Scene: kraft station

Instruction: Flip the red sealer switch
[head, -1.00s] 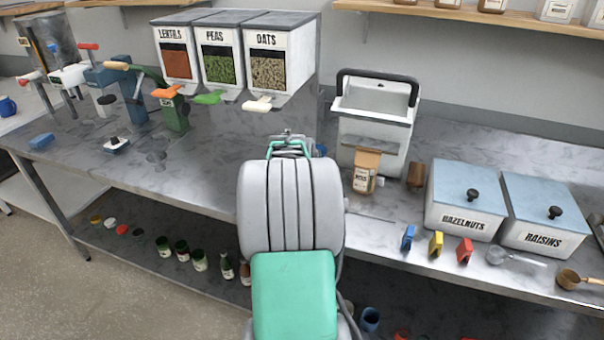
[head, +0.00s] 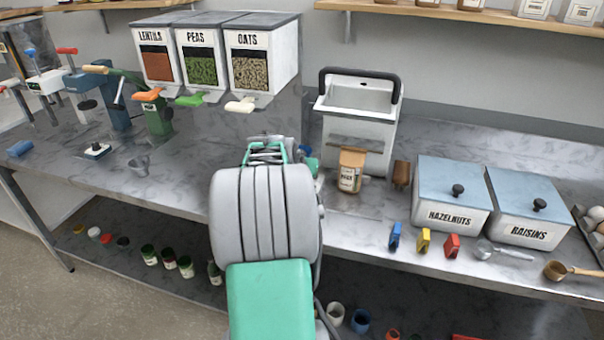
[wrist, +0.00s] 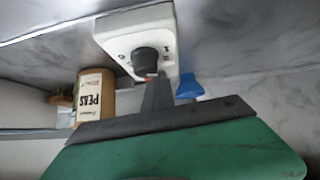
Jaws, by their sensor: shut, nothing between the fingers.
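The wrist view shows a white switch box (wrist: 115,32) with a round dark knob (wrist: 148,61) and small marks beside it. A small bit of red shows at the knob's lower edge, just beyond my fingertips. My gripper (wrist: 156,92) is shut and empty, its grey fingers pointing at the knob; I cannot tell whether they touch it. In the head view, my arm hides the switch box and fingertips. The white sealer (head: 362,125) with a black handle stands right of my wrist.
A paper bag of peas (head: 350,172) stands before the sealer and shows in the wrist view (wrist: 93,98). A blue object (wrist: 188,88) is close right of my fingers. Dispensers (head: 215,60) stand left; hazelnut (head: 450,190) and raisin bins (head: 535,205) right.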

